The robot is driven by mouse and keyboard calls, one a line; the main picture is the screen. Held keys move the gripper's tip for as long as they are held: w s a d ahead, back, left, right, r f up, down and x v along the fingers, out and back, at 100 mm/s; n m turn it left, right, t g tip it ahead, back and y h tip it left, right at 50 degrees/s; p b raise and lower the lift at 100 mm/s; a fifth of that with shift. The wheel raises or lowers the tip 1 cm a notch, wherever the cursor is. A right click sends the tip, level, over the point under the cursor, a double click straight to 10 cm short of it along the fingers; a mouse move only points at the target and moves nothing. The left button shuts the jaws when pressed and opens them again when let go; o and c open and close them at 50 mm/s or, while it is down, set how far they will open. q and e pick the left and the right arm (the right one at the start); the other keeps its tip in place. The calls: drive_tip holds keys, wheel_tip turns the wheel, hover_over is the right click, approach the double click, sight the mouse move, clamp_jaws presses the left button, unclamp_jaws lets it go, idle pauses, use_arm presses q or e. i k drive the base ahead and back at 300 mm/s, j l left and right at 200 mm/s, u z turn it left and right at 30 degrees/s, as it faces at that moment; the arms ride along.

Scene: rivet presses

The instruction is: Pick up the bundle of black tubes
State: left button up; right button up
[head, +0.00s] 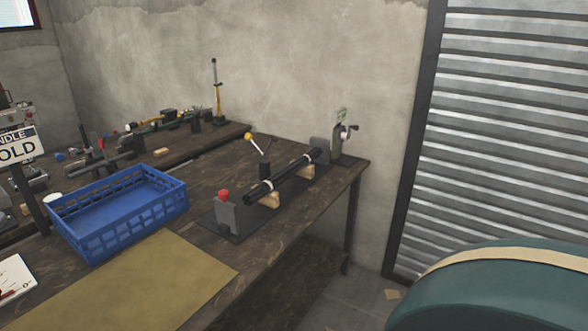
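The bundle of black tubes (291,174) is in the head view, right of the middle of the wooden workbench. It lies slantwise, its far end towards the back right. Light bands wrap it near each end. It rests on small wooden blocks (307,171) above a dark base plate (229,236), between two grey upright plates, one at the near end (226,215) and one at the far end (319,150). Neither of my grippers is in view.
A blue crate (160,219) that looks empty stands left of the bundle, with a tan mat (150,284) in front. A yellow-knobbed lever (249,137) stands close behind the bundle. A small press (341,137) is at the back right corner. A rounded green object (500,292) fills the lower right.

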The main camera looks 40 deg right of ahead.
sight(255, 194)
drive_tip(key=i+l, duration=0.1)
drive_tip(key=l, duration=0.5)
drive_tip(key=i+l, duration=0.1)
drive_tip(key=l, duration=1.15)
drive_tip(key=i+l, duration=0.15)
drive_tip(key=l, duration=0.45)
drive_tip(key=i+l, duration=0.1)
drive_tip(key=l, duration=0.55)
drive_tip(key=i+l, duration=0.1)
drive_tip(key=l, duration=0.5)
drive_tip(key=i+l, duration=0.1)
drive_tip(key=l, duration=0.5)
